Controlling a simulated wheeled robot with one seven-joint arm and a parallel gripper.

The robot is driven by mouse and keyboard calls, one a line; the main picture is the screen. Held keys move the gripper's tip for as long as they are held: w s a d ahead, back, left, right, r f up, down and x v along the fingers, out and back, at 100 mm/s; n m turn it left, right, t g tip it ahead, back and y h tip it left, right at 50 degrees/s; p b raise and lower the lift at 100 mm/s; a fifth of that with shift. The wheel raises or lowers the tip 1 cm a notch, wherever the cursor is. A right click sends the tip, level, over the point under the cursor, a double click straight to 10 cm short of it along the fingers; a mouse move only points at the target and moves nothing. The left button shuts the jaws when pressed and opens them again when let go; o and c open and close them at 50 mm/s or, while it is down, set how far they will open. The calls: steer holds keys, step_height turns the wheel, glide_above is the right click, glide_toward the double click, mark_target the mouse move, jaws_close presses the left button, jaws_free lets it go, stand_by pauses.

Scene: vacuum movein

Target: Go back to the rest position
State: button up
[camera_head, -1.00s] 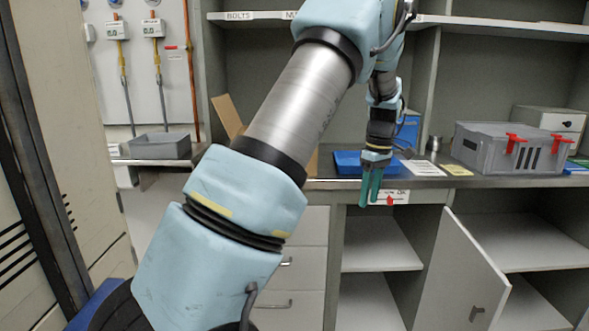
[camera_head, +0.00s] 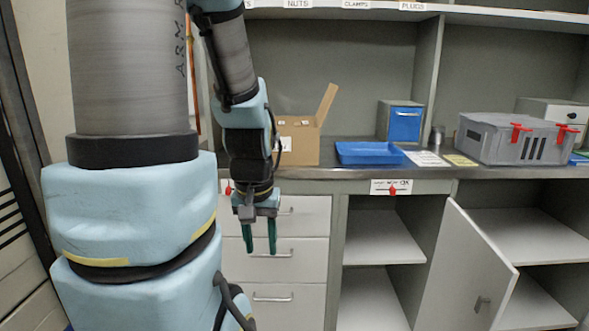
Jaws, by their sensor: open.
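My gripper (camera_head: 260,236) hangs pointing down in front of the drawer fronts (camera_head: 302,262), at the left of the cabinet. Its two green fingers are apart with nothing between them. It is below the counter edge and left of the open shelves. My arm covers much of the left of the view.
The counter (camera_head: 330,173) holds a cardboard box (camera_head: 300,145), a blue tray (camera_head: 368,154), a blue-fronted box (camera_head: 403,124) and a grey case (camera_head: 515,142) with red latches. A cabinet door (camera_head: 462,270) stands open toward me. Shelves (camera_head: 382,240) beside it look empty.

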step_height(320, 180, up, 12)
steer(key=p, duration=1)
steer(key=shift+f, duration=0.2)
steer(key=shift+o, duration=0.2)
